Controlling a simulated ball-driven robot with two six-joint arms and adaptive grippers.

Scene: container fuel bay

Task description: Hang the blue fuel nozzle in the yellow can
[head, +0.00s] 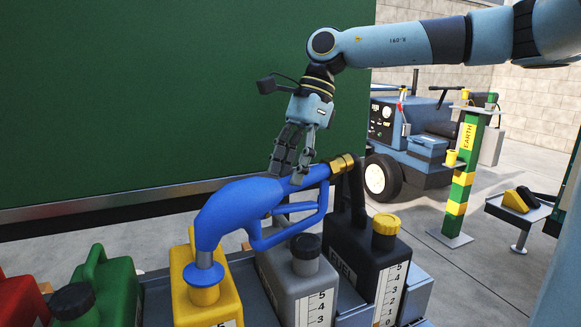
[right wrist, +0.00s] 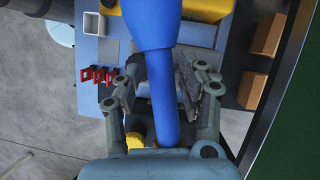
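The blue fuel nozzle (head: 240,205) slopes down to the left over the cans. My right gripper (head: 287,174) reaches down onto the nozzle's handle, with one finger on each side. My left gripper is not in view.
A grey can (head: 279,277) and a black fuel can (head: 350,257) stand right of the yellow can. Green (head: 117,285) and red (head: 18,301) cans stand left. A green container wall (head: 170,90) rises behind. A blue cart (head: 420,150) and a green-yellow post (head: 462,180) stand farther right.

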